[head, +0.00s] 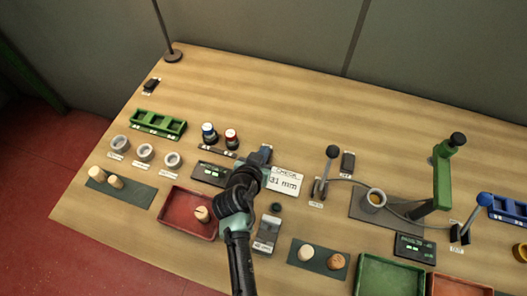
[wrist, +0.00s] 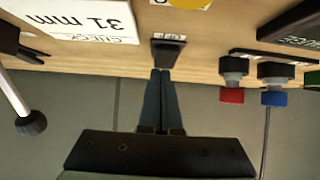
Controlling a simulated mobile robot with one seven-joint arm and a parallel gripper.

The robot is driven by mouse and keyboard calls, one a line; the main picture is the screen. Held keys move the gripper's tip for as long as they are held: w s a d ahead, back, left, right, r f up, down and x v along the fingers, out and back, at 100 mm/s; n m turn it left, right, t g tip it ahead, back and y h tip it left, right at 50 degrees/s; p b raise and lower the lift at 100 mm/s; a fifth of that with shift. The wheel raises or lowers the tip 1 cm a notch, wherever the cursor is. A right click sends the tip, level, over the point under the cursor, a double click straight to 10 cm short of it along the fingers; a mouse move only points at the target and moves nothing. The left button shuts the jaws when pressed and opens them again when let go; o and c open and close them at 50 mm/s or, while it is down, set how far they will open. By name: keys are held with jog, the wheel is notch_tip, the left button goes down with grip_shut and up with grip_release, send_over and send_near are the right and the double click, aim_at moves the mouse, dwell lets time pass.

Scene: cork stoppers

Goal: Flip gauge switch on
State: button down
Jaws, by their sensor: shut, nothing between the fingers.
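A small black switch (wrist: 168,52) with a white label, too small to read for certain, is on the wooden table in the wrist view. My gripper (wrist: 160,72) is shut and empty, with its fingertips right at the switch's near edge; I cannot tell whether they touch. In the head view my gripper (head: 264,152) is over the table between the white 31 mm card (head: 286,181) and the red-topped knob (head: 231,136). The switch is hidden behind it there. Whether the switch is on or off cannot be told.
A dark display (head: 212,173) and blue-topped knob (head: 208,131) stand left of my gripper. A black-knobbed lever (head: 332,153) and another black switch (head: 348,162) are to its right. A red tray (head: 176,220) lies near my arm. The table behind is clear.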

dwell(0.4)
jog(key=shift+w+d+g+p, duration=0.1)
jog(key=shift+w+g+p, duration=0.15)
jog(key=shift+p, duration=0.35)
jog(key=shift+s+f, duration=0.1)
jog(key=shift+f, duration=0.25)
jog(key=shift+r, duration=0.1)
jog(key=shift+w+d+r, duration=0.2)
jog(key=shift+w+d, duration=0.05)
jog(key=shift+w, duration=0.5)
